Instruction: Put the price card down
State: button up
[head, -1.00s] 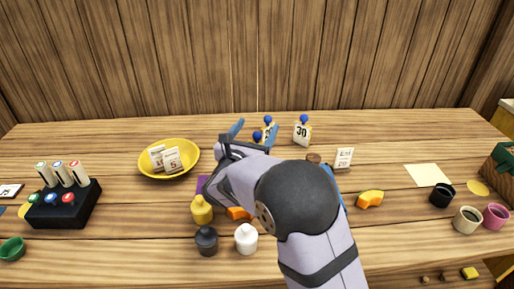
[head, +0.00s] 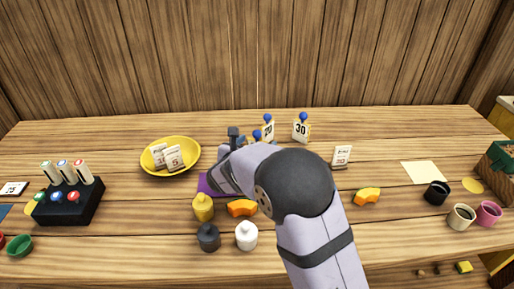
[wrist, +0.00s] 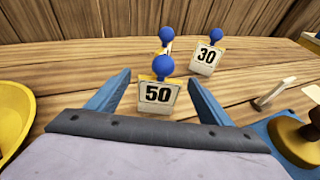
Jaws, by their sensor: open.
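My gripper (wrist: 160,82) is open, its two blue fingers spread in the wrist view. A white price card reading 50 (wrist: 158,96), with a blue ball on top, stands upright on the table between the fingertips' lines, with gaps on both sides. In the head view only its blue ball (head: 256,135) shows clearly; my arm hides the rest. A card reading 30 (head: 301,130) and a card reading 20 (head: 268,130) stand behind it. In the head view my gripper (head: 234,138) is seen from behind, its fingers mostly hidden.
A yellow bowl (head: 158,171) with small cards is at left. Yellow (head: 203,209), black (head: 208,239) and white (head: 246,237) weights stand in front near orange pieces and a purple mat (head: 206,186). A blue-based brass object (wrist: 300,138) is close at right in the wrist view.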

jog(key=shift+p+x, duration=0.4)
jog(key=shift+x, duration=2.15)
jog(key=shift+s+f, duration=0.1)
jog(key=c, duration=1.2)
notch_tip(320, 180, up, 10)
jog(key=shift+p, duration=0.4)
